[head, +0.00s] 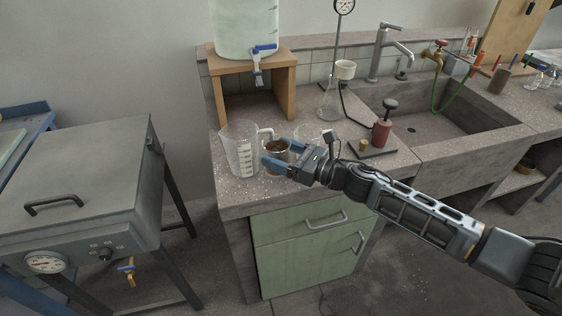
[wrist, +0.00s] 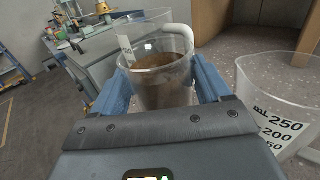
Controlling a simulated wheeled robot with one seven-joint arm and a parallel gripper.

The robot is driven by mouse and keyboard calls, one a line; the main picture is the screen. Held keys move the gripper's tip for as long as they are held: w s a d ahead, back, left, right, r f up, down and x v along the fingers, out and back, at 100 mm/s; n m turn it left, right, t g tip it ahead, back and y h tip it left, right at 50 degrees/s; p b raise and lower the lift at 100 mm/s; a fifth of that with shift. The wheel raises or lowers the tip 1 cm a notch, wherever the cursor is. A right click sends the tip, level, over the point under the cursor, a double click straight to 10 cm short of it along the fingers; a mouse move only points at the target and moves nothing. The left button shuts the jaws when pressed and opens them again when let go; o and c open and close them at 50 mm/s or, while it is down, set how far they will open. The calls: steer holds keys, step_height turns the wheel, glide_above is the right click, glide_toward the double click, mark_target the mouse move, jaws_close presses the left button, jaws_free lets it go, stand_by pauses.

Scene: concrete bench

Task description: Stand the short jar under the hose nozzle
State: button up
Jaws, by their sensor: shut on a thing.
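A short clear jar (head: 277,149) with brown granular contents is between the blue fingers of my gripper (head: 278,153). The same jar fills the middle of the wrist view (wrist: 162,80), upright, with a finger on each side. I cannot tell whether its base touches the bench. A green hose (head: 457,92) hangs in a loop from a brass tap (head: 438,52) over the sink, up and to the right of my gripper. Its nozzle is too small to make out surely.
A clear measuring jug (head: 239,150) stands just left of the jar. A graduated beaker (wrist: 275,115) stands close by my gripper. The concrete sink (head: 425,125) lies to the right.

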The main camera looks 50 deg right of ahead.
steer(key=shift+f, duration=1.35)
steer(key=shift+f, duration=0.15)
steer(key=o, duration=1.1)
